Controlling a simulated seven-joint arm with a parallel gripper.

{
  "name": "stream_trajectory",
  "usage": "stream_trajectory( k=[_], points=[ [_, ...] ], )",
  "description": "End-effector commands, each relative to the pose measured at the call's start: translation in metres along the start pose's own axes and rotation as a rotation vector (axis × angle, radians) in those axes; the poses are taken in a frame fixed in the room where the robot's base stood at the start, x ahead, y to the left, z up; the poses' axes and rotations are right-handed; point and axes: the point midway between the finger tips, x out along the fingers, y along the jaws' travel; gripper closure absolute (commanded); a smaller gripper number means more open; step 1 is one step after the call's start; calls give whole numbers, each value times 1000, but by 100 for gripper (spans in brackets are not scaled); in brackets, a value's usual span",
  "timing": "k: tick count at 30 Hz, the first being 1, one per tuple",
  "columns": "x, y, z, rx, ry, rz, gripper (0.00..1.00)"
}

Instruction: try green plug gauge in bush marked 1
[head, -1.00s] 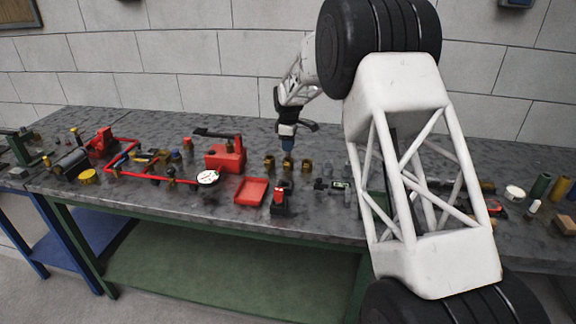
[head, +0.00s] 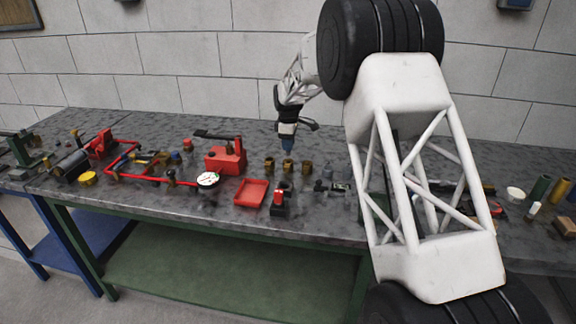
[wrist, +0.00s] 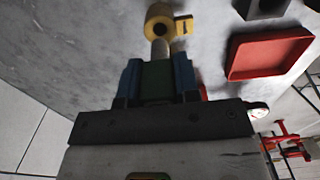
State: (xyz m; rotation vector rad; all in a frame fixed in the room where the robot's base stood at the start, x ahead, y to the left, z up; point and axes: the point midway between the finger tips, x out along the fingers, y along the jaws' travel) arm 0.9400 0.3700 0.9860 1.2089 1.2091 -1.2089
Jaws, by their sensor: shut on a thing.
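My gripper (head: 287,145) is shut on the green plug gauge (wrist: 157,80), whose green body shows between the blue fingertips (wrist: 158,82) in the wrist view. A grey pin (wrist: 160,48) of the gauge points away from the fingers toward a brass bush (wrist: 159,22). A yellow tag marked 1 (wrist: 184,25) is beside this bush. The bush's dark hole is visible, and the pin looks outside it; the exact gap cannot be told. In the head view, a row of brass bushes (head: 269,166) stands on the bench below my gripper, and the gauge is too small to make out.
A red tray (head: 238,198) and a dark block with a red top (head: 278,203) are in front of the bushes. A red pump-like unit (head: 226,158) and red pipework (head: 145,177) with a gauge dial (head: 207,179) are left.

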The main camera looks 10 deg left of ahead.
Motion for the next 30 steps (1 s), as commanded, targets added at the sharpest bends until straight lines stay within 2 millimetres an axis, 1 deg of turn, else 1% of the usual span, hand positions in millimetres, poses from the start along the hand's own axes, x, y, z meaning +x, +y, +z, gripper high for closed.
stream_trajectory(
  k=[5,20,30],
  points=[
    [2,0,0,0,0,0,100],
    [21,0,0,0,0,0,100],
    [23,0,0,0,0,0,100]
  ],
)
